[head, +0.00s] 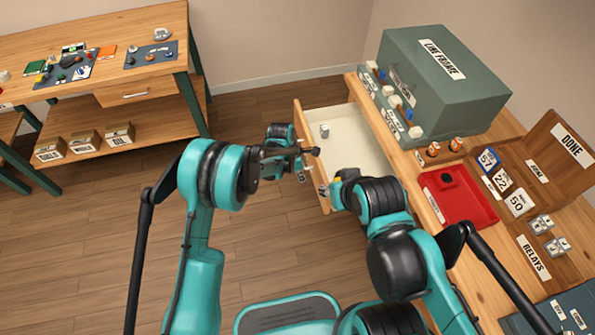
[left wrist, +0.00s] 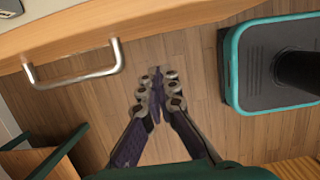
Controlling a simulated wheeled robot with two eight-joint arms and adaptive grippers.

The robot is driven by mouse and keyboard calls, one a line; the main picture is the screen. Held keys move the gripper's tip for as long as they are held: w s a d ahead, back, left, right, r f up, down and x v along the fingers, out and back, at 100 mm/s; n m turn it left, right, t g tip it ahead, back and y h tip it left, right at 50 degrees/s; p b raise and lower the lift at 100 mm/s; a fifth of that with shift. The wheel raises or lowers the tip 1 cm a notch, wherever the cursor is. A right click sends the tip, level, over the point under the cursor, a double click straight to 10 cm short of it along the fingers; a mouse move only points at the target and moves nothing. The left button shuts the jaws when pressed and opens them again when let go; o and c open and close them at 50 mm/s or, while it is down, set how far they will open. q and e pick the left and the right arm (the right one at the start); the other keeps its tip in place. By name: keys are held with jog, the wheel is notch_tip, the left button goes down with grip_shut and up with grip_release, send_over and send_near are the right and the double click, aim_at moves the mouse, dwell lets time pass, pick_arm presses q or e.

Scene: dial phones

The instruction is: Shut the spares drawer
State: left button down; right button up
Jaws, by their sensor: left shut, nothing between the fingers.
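The spares drawer (head: 350,128) stands pulled out from the right-hand bench, with a pale inside and a wooden front. No label on it is readable. A small grey item (head: 324,131) lies in it. My left gripper (head: 314,152) is shut and empty, close to the drawer front, partly overlapping it in the head view. In the left wrist view the shut fingertips (left wrist: 156,74) are apart from the drawer front (left wrist: 190,28), to the right of its metal handle (left wrist: 82,74). My right gripper (head: 330,190) is by the drawer's near front corner; its fingers are too small to read.
The right-hand bench carries a green line frame box (head: 440,80), a red tray (head: 458,195) and a wooden done rack (head: 555,145). Another bench (head: 100,20) with a closed drawer stands at the back left. The floor (head: 110,225) left of the open drawer is clear.

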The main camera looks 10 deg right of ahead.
pick_arm(q)
jog(key=shift+w+d+r+b, duration=0.15)
jog(key=shift+d+b, duration=0.25)
jog(key=shift+d, duration=1.55)
